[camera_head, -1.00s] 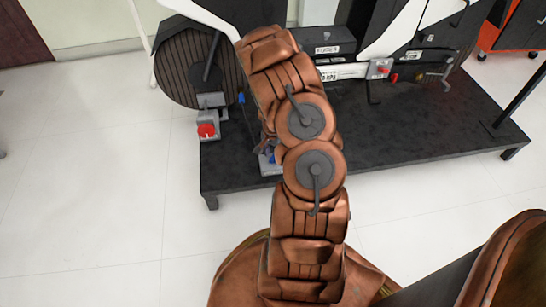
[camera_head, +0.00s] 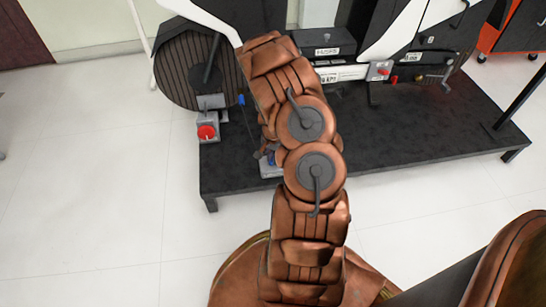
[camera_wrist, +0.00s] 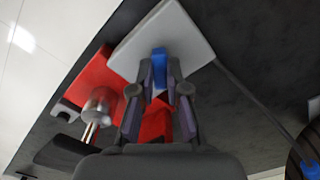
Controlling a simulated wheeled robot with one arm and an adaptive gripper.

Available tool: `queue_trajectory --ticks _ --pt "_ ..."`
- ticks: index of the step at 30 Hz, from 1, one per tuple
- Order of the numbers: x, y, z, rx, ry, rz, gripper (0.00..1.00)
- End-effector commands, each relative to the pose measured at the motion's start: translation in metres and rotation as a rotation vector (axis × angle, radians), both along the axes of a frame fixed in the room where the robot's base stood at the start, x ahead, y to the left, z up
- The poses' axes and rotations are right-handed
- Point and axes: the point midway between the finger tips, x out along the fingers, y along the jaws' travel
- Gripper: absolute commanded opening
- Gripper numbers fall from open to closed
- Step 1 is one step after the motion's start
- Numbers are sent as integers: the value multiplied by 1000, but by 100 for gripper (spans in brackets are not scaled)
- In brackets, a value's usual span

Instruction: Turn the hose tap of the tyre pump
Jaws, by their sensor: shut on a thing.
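The hose tap is a small blue handle (camera_wrist: 159,58), seen in the wrist view in front of a pale grey plate. My gripper (camera_wrist: 160,82) is shut on this handle, with one finger at each side. The red body of the tyre pump (camera_wrist: 98,72) shows beside and below the plate, partly hidden by my fingers. In the head view my arm covers most of the pump; a bit of blue and the pale plate (camera_head: 268,170) show at its left edge, near the platform's front.
A black platform (camera_head: 400,150) carries the rig. A grey box with a red knob (camera_head: 206,132) stands at its left corner, beside a dark wheel (camera_head: 190,65). A thin dark hose runs from the plate in the wrist view. The pale floor (camera_head: 100,200) at left is clear.

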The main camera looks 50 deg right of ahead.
Motion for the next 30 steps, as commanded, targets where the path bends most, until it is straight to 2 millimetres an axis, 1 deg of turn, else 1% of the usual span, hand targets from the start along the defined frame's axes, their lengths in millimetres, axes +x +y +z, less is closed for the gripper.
queue_trajectory --ticks 5,11,30 --pt "0 0 1 1 0 9 0" --pt "0 1 2 2 0 75 0" --pt "-1 1 2 5 1 548 0"
